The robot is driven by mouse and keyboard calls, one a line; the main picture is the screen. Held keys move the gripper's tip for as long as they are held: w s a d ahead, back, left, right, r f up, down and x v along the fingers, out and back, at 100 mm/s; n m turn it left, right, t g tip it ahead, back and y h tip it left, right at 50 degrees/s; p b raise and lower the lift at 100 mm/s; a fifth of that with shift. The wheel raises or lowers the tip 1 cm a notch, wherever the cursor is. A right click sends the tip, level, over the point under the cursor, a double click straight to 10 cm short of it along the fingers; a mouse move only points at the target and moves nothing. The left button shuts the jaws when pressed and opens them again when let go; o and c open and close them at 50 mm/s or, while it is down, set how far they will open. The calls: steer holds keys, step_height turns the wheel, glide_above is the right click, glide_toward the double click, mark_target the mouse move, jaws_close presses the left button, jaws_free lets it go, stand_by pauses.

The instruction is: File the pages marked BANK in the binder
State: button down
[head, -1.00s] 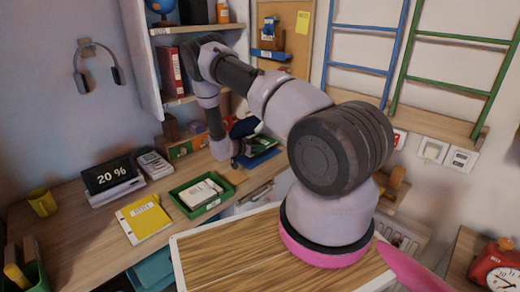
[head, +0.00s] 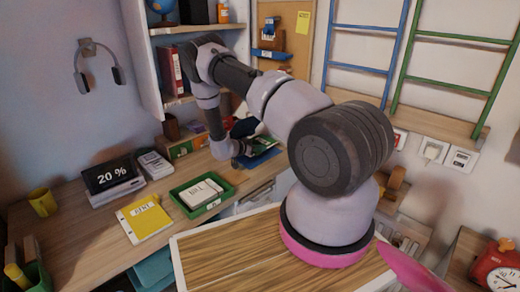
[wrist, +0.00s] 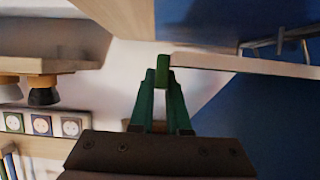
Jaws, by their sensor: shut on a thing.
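My gripper (wrist: 163,75) has its green fingers together in the wrist view. The thing between them is too small to make out; a pale strip (wrist: 240,66) starts right beside the tips. Metal rings (wrist: 280,42) stand against a blue surface in the wrist view, at the upper right. In the head view my gripper is at the back of the desk, beside an open blue item (head: 262,158) that looks like a binder. A green tray (head: 185,204) holds white pages (head: 202,190); their print is too small to read. A yellow page or folder (head: 143,218) lies to its left.
A red binder (head: 171,75) stands on the shelf. A clock display (head: 112,175), a phone or calculator (head: 155,164) and a yellow cup (head: 42,202) stand on the desk (head: 80,240). Shelf boards (wrist: 50,62) are close on the left in the wrist view.

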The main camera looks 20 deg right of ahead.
mark_target(257, 155)
steer(key=shift+f, duration=1.7)
steer(key=shift+r, duration=1.45)
steer(key=shift+f, duration=1.65)
stand_by(0.7)
steer(key=c, duration=0.8)
jaws_free()
steer(key=v, duration=1)
steer(key=shift+s+a+r, duration=0.2)
steer(key=shift+a, duration=0.15)
